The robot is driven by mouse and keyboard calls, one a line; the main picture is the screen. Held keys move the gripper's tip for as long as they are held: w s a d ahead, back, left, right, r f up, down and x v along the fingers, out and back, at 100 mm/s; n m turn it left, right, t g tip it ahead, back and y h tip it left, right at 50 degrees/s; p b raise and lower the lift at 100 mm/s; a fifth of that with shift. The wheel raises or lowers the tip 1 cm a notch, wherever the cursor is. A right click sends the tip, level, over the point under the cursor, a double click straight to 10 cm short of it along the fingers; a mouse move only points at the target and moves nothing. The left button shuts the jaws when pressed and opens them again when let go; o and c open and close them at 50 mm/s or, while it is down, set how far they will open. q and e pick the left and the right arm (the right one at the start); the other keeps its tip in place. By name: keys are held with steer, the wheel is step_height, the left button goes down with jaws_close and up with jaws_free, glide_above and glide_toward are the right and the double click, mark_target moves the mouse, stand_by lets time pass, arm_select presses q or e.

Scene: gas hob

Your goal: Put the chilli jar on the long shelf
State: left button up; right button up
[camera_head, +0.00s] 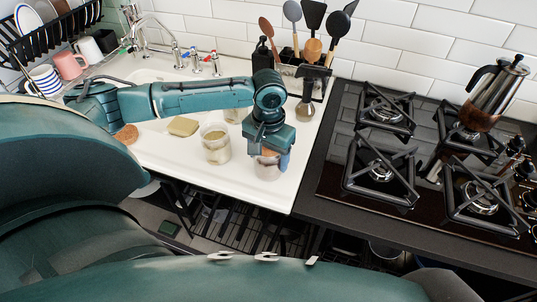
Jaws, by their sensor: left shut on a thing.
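My left gripper (269,153) points down over the front right part of the white sink top and is shut on a glass jar (267,171). The jar is upright, its upper part is hidden by the gripper, and something reddish shows in it. I cannot read a label, so I cannot confirm it is the chilli jar. Another glass jar (215,144) with pale contents stands just left of it. A further jar (236,114) is partly hidden behind my arm. I cannot make out the long shelf with certainty. My right gripper is not in view.
A gas hob (335,160) with a moka pot (492,92) lies to the right. A utensil holder (290,77) stands behind the gripper. A sponge (183,126) and a brown scrubber (127,134) lie left. A dish rack (52,40), pink mug (69,65) and tap (158,31) are at upper left.

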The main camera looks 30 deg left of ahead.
arm_select(q)
steer(key=o, duration=0.7)
steer(key=shift+f, duration=0.15)
steer(key=o, duration=0.5)
steer(key=shift+r, duration=0.3)
step_height(320, 180, up, 11)
steer(key=shift+f+p, duration=0.2)
steer(key=shift+p, duration=0.25)
steer(key=shift+r, duration=0.6)
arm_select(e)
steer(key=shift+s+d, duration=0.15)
